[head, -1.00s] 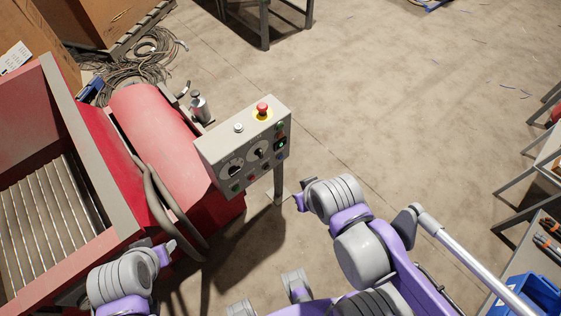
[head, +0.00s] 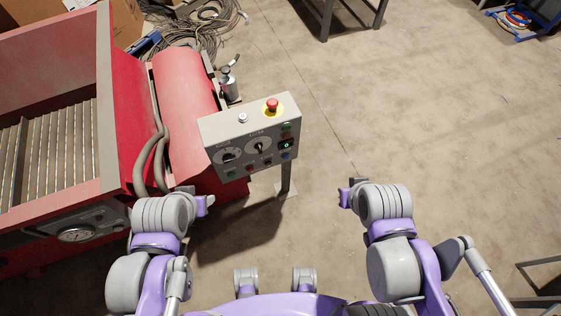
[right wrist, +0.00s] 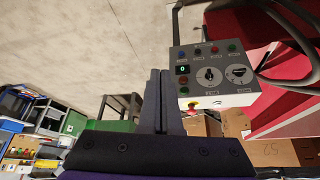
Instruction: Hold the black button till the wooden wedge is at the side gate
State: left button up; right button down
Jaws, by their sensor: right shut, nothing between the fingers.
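A grey control box (head: 248,136) stands on a post beside the red machine (head: 184,100). Its front carries dials, a small lit display and several coloured buttons; I cannot pick out the black button for sure. The box also shows upside down in the right wrist view (right wrist: 217,75). My right gripper (head: 344,196) is to the right of the box, apart from it; in the right wrist view its fingers (right wrist: 160,73) are together and empty. My left gripper (head: 209,203) is below and left of the box, its jaws unclear. I see no wooden wedge or side gate.
A red emergency stop (head: 272,105) and a small pale button (head: 242,118) sit on the box top. Hoses (head: 148,150) run down the machine beside a slatted bed (head: 50,145). Coiled cable (head: 205,30) lies behind. The floor right of the box is open.

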pick_arm(q)
jog(key=shift+d, duration=0.4)
pick_arm(e)
jog(key=shift+d, duration=0.4)
pick_arm(q)
jog(key=shift+a, duration=0.15)
pick_arm(e)
jog(key=shift+a, duration=0.15)
pick_arm(q)
notch_tip(320, 180, down, 27)
jog(key=g+b, duration=0.1)
jog(key=b, duration=2.2)
jog(key=shift+s+r, duration=0.15)
jog(key=shift+s, duration=0.25)
pick_arm(e)
jog(key=w+a+f+m+y, duration=0.2)
jog(key=w+a+f, duration=0.3)
jog(key=f, duration=0.8)
jog(key=w+a+f+m+t+y, duration=0.1)
jog(key=w+a+f, duration=0.4)
jog(key=f, duration=0.8)
jog(key=w+a+f+m+t+y, duration=0.1)
jog(key=w+a+f+m+y, duration=0.2)
jog(key=w+f, duration=0.4)
notch_tip(320, 180, down, 6)
jog(key=shift+a+f+m, duration=0.15)
jog(key=shift+a+m, duration=0.55)
jog(key=shift+a, duration=0.3)
jog(key=shift+w, duration=0.1)
